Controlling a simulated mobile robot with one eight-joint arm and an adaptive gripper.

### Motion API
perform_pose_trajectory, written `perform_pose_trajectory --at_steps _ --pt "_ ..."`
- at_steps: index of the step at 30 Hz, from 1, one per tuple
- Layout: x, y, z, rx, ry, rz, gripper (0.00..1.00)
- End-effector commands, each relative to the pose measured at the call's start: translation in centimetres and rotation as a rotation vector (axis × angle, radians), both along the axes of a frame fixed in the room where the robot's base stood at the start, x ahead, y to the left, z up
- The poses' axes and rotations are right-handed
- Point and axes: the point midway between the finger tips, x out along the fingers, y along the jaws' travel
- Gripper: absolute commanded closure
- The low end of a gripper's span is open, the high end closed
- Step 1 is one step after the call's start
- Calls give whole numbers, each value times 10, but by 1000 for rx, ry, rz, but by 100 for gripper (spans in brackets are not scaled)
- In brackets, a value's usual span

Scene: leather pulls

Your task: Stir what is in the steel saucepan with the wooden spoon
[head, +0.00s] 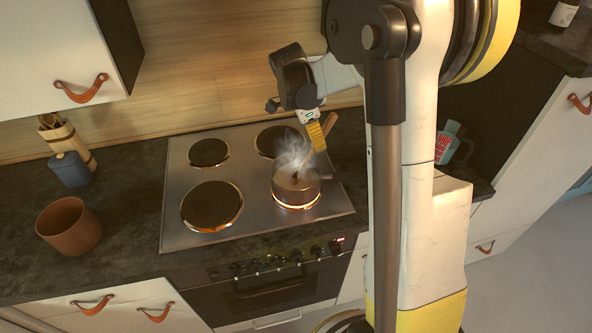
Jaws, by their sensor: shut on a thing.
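The steel saucepan (297,190) stands on the front right hotplate of the hob, which glows orange beneath it. Pale steam rises from it and blurs its contents; a small dark shape shows inside. My gripper (318,138), with yellow fingers, is above and just right of the pan's back rim. It is shut on the wooden spoon (329,122), whose brown handle end sticks out at the upper right of the fingers.
The steel hob (240,183) has other hotplates, with the front left one (211,206) glowing at its rim. A terracotta pot (68,226), a blue-grey jar (70,169) and a utensil holder (65,142) stand left. A teal bottle (447,142) stands right, behind my arm.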

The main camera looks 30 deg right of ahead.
Motion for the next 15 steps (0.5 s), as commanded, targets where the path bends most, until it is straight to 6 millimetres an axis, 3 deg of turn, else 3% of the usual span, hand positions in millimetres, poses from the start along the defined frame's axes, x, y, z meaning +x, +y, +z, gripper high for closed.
perform_pose_trajectory --at_steps 5,15 --pt "0 -1 3 0 0 0 100" --pt "-4 -14 32 0 0 -1 100"
